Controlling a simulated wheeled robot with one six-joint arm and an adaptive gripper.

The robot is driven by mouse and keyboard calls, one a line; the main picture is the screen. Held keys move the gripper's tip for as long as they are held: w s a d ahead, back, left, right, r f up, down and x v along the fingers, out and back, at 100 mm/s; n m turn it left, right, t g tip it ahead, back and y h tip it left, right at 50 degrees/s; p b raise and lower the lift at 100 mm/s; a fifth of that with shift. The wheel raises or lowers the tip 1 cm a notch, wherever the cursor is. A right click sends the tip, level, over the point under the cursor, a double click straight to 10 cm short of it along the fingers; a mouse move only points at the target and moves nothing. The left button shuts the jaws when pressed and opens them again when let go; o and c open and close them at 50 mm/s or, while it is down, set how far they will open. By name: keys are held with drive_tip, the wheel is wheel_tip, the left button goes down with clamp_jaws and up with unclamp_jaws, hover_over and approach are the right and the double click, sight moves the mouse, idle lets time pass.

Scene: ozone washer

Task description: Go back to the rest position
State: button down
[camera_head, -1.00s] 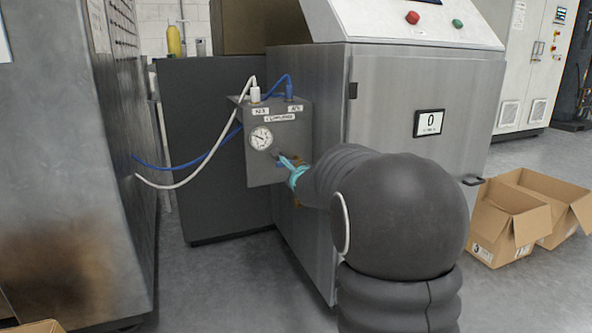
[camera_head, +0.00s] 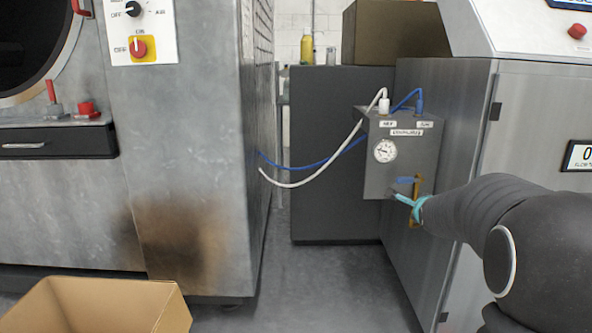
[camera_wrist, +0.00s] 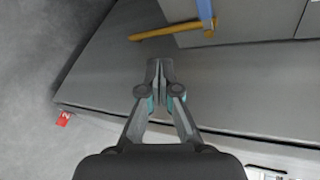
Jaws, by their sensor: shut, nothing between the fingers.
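My gripper (camera_wrist: 160,78) is shut with nothing between its fingers in the wrist view. It hangs in front of a grey metal surface, apart from a yellow bar (camera_wrist: 165,31) and a blue handle (camera_wrist: 205,12) at the top. In the head view my dark arm comes in from the right, and its end lies near the grey gauge box (camera_head: 402,160) on the side of the steel cabinet. The blue handle (camera_head: 404,180) shows below the dial.
A large steel machine (camera_head: 205,150) with a scorched lower corner stands at left. An open cardboard box (camera_head: 100,300) is at lower left. White and blue hoses (camera_head: 315,175) span the gap to the gauge box. Grey floor (camera_head: 320,290) is clear between the machines.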

drive_tip(key=s+a+f+n+g+y+p, duration=0.1)
drive_tip(key=s+a+f+n+g, duration=0.25)
drive_tip(key=s+n, duration=0.4)
drive_tip(key=s+a+f+n+g, duration=0.2)
drive_tip(key=s+f+n+g, duration=0.1)
drive_tip(key=s+f+n, duration=0.4)
drive_tip(key=s+a+r+n+y+p, duration=0.1)
drive_tip(key=s+a+r+n+p, duration=0.2)
drive_tip(key=s, duration=1)
drive_tip(key=s+a+r+n+y+p, duration=0.1)
drive_tip(key=s+a+r+n+p, duration=0.2)
drive_tip(key=s+a+r+n, duration=0.4)
drive_tip(key=s+a+r, duration=0.2)
drive_tip(key=s+a, duration=0.1)
drive_tip(key=s, duration=0.3)
drive_tip(key=shift+s+a+r+g+y+p, duration=0.2)
drive_tip(key=shift+s+r+g+y+p, duration=0.1)
drive_tip(key=shift+r+g+p, duration=0.1)
